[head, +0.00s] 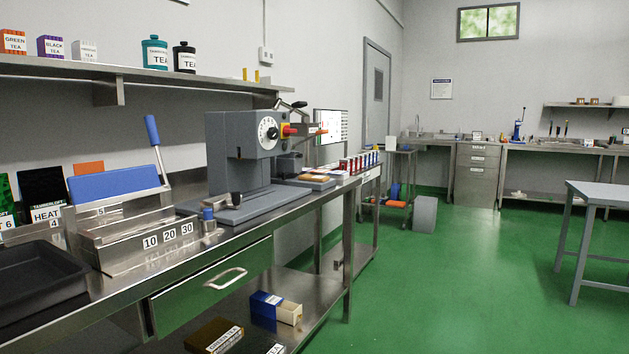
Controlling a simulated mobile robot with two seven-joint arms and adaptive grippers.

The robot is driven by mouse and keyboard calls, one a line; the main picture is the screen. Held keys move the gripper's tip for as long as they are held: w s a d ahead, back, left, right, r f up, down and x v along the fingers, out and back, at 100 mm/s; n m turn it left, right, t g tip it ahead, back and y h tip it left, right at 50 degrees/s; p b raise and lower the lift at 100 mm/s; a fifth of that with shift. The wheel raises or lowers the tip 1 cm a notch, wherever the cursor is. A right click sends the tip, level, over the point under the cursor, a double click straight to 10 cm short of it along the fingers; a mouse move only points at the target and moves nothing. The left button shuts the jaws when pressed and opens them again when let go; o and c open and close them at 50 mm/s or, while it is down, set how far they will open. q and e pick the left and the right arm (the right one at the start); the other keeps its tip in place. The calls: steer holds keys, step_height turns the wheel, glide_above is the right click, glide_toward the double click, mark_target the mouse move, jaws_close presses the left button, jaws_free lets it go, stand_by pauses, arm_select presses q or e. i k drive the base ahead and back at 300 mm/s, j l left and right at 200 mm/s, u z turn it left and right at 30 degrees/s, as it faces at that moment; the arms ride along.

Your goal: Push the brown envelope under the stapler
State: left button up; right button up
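A small flat tan-brown item (312,179) lies on the steel bench just right of a large grey machine (240,150); it may be the brown envelope, but it is too small to be sure. The grey machine has a white dial and a red and yellow knob. A smaller dark device (288,164) sits between the machine and the tan item. I cannot tell which of these, if any, is the stapler. A small blue upright lever tool (518,131) stands on the far bench. Neither of my grippers is in view.
The steel bench (130,287) runs along the left wall, with a blue-padded lever device (115,184) and a dark tray (38,278) on it. Boxes (276,307) lie on its lower shelf. A grey table (600,192) stands right. Green floor (440,270) between is clear.

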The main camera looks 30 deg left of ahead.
mark_target(308, 177)
steer(key=i+l+z, duration=0.1)
steer(key=i+z, duration=0.35)
steer(key=z, duration=0.15)
steer(key=i, duration=1.7)
steer(key=i+l, duration=0.1)
steer(key=i, duration=1.55)
steer(key=i+u, duration=0.1)
steer(key=i, duration=1.6)
steer(key=u, duration=0.4)
steer(key=i+l+u, duration=0.1)
steer(key=u, duration=0.65)
steer(key=i+l+u, duration=0.1)
steer(key=u, duration=0.3)
